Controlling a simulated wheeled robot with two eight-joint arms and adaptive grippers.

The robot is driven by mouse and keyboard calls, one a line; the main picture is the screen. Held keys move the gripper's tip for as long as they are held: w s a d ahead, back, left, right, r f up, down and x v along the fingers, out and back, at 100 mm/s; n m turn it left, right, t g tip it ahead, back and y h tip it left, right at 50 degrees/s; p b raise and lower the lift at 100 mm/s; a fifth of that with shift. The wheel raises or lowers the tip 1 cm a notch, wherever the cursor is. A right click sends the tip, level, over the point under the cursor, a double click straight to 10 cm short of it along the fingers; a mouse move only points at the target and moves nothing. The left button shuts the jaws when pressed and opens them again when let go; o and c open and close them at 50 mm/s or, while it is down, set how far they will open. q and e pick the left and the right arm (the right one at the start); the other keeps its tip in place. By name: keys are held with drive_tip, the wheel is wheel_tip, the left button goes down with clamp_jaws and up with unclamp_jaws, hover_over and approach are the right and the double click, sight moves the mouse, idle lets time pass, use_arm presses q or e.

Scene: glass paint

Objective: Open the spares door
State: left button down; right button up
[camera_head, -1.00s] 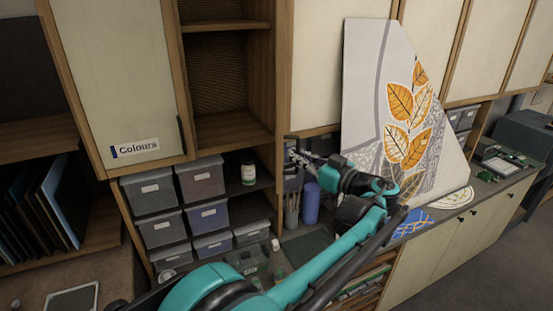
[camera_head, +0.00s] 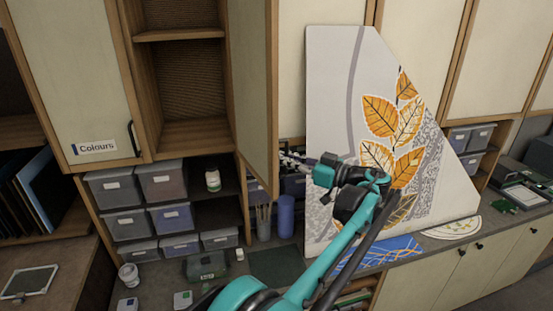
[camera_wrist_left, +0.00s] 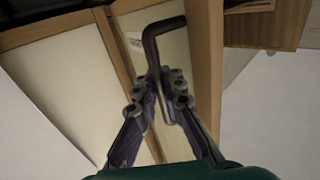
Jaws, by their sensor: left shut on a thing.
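A wood-edged cupboard door (camera_head: 257,90) beside the open shelf bay stands out from the cabinet row in the head view. It is seen at a steep angle, and I cannot read a Spares label on it. My left gripper (camera_head: 290,160) is by the door's lower right edge, partly hidden. In the left wrist view, my left gripper (camera_wrist_left: 168,88) is shut on a black bent handle (camera_wrist_left: 163,24), whose bar runs down between the fingers. A cream panel with a pale label (camera_wrist_left: 136,42) lies behind it. My right gripper is not in view.
A large leaf-painted panel (camera_head: 340,80) stands right of my left arm. The Colours door (camera_head: 75,70) is shut at the left. The open shelf bay (camera_head: 188,85) is empty.

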use_arm(q)
drive_tip(key=shift+d+f, duration=0.15)
drive_tip(key=shift+d, duration=0.05)
drive_tip(key=shift+s+a, duration=0.1)
drive_tip(key=shift+a, duration=0.05)
drive_tip(key=c, duration=1.9)
unclamp_jaws()
drive_tip(key=shift+o, duration=1.4)
drive_tip(key=shift+s+d, duration=0.1)
drive_tip(key=shift+d, duration=0.1)
drive_tip(key=v, duration=1.2)
